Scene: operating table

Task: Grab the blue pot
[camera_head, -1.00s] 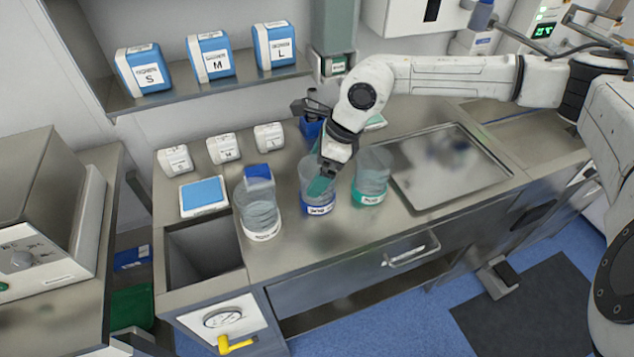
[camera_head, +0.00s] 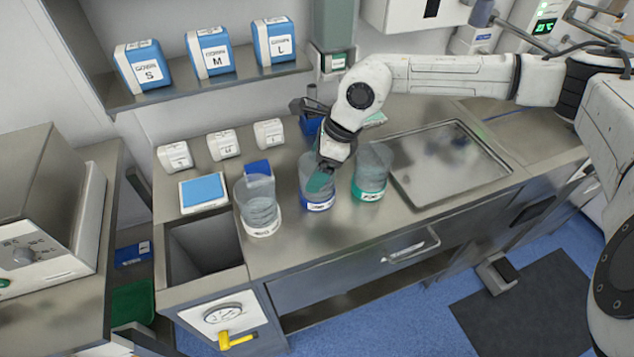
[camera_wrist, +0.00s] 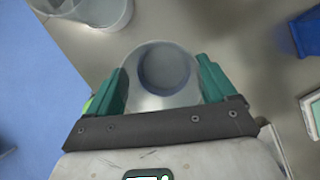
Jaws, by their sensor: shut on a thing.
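The blue pot (camera_head: 318,203) is a clear container with a blue base and a white label. It stands upright on the steel counter, between two other clear pots. My gripper (camera_head: 324,178) reaches down to it from above. In the wrist view, the clear pot (camera_wrist: 165,70) sits between the two teal fingers, one on each side, and my gripper (camera_wrist: 160,88) is shut on it. Part of the pot's rim is hidden behind the gripper in the head view.
A white-based pot (camera_head: 260,210) stands close on the left and a green-based pot (camera_head: 371,175) close on the right. A steel tray (camera_head: 480,185) lies further right. An open bin recess (camera_head: 205,248) is at front left. A shelf (camera_head: 205,90) with blue boxes is behind.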

